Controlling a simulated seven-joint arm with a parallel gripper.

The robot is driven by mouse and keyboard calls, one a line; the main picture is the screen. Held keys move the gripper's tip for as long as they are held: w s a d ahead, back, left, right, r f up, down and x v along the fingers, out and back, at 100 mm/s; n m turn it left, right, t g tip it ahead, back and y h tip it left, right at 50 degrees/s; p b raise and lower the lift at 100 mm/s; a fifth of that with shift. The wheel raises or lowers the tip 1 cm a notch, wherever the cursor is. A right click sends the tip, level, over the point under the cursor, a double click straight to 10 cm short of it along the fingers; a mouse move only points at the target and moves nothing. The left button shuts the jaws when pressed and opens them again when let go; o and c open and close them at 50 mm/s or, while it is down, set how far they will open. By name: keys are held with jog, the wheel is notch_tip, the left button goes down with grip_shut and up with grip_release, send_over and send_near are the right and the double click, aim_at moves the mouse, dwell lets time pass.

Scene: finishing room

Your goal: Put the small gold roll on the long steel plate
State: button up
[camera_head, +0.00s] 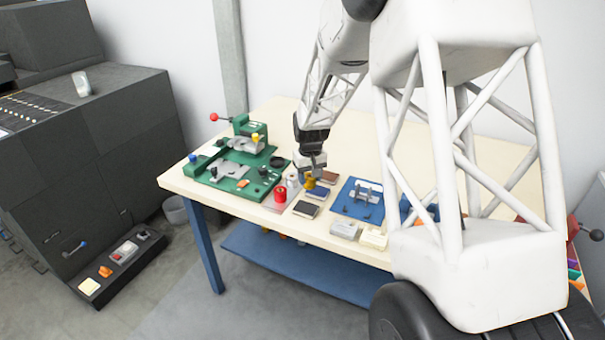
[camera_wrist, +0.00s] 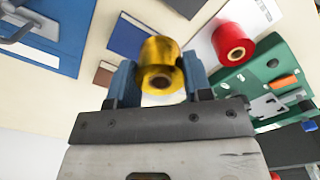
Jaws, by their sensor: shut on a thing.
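The small gold roll (camera_wrist: 160,52) is between the two blue fingers of my gripper (camera_wrist: 161,72) in the wrist view. My gripper is shut on it. In the head view the gold roll (camera_head: 310,183) shows under my gripper (camera_head: 311,172), above the row of small books; its exact height is unclear. A long steel plate (camera_head: 230,168) lies on the green machine to the left of my gripper. Part of a steel plate on that machine also shows at the right of the wrist view (camera_wrist: 267,106).
A red roll (camera_head: 280,194) and a silver roll (camera_head: 292,181) stand between my gripper and the green machine (camera_head: 214,181). Dark small books (camera_head: 306,209) lie nearby. A blue board with a metal fixture (camera_head: 350,205) lies to the right. The table's back (camera_head: 275,118) is clear.

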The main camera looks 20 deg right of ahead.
jog(key=shift+s+f, duration=0.1)
jog(key=shift+s, duration=0.4)
jog(key=shift+d, duration=0.1)
jog(key=shift+w, duration=0.1)
jog(key=w+d, duration=0.1)
jog(key=w, duration=0.4)
jog(key=w+f, duration=0.1)
jog(key=w, duration=0.4)
jog(key=w+d, duration=0.1)
jog(key=w, duration=0.4)
jog(key=shift+w+d+f, duration=0.25)
jog(key=shift+w+d, duration=0.1)
jog(key=shift+f, duration=1.75)
jog(key=shift+f, duration=0.15)
jog(key=o, duration=0.9)
jog(key=shift+c, duration=0.2)
